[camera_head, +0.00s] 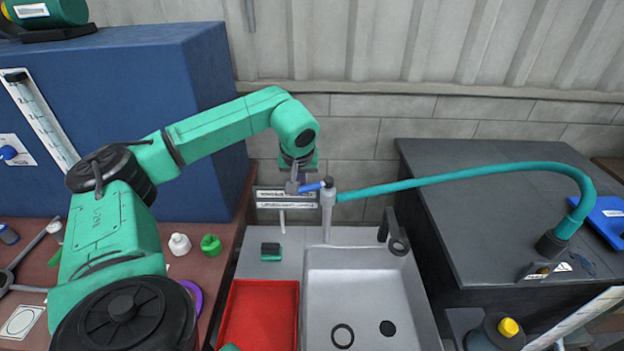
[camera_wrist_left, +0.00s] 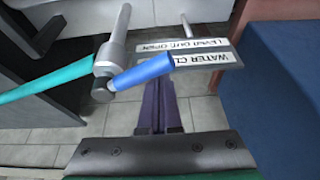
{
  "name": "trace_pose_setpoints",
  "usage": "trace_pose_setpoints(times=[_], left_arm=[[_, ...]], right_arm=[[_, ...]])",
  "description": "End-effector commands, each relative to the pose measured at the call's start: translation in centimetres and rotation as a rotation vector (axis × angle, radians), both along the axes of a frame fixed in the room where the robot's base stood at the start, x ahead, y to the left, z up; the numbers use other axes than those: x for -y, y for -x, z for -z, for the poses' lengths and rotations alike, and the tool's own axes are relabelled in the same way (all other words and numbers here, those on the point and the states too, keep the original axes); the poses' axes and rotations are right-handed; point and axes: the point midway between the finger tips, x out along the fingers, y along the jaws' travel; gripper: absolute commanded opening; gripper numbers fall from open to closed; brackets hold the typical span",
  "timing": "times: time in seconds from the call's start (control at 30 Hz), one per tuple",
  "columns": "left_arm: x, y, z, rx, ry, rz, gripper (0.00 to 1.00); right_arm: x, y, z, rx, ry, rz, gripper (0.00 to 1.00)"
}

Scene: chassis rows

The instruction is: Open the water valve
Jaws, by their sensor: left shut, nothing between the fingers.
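The water valve is a grey upright pipe (camera_head: 327,212) behind the sink, with a blue lever (camera_head: 312,187) pointing left in the head view. The lever also shows in the left wrist view (camera_wrist_left: 142,73). My left gripper (camera_head: 293,187) is at the lever's free end, its dark purple fingers (camera_wrist_left: 158,84) shut with nothing between them. The fingertips look very close to the lever; I cannot tell whether they touch it. A sign (camera_head: 285,198) with partly readable water and lever wording is behind the gripper.
A teal hose (camera_head: 470,172) runs right from the valve over a dark cabinet (camera_head: 450,215). The grey sink (camera_head: 365,285) is in front, with a red tray (camera_head: 258,315) to its left. A large blue box (camera_head: 215,90) stands left of the valve.

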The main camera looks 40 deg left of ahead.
Motion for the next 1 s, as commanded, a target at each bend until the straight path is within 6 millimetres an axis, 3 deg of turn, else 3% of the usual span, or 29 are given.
trace_pose_setpoints(times=[1.0], left_arm=[[2.7, 1.8, 0.0, 0.001, 0.001, 0.0, 0.0]], right_arm=[[0.0, 0.0, -0.1, 0.0, 0.0, 0.001, 0.0]])
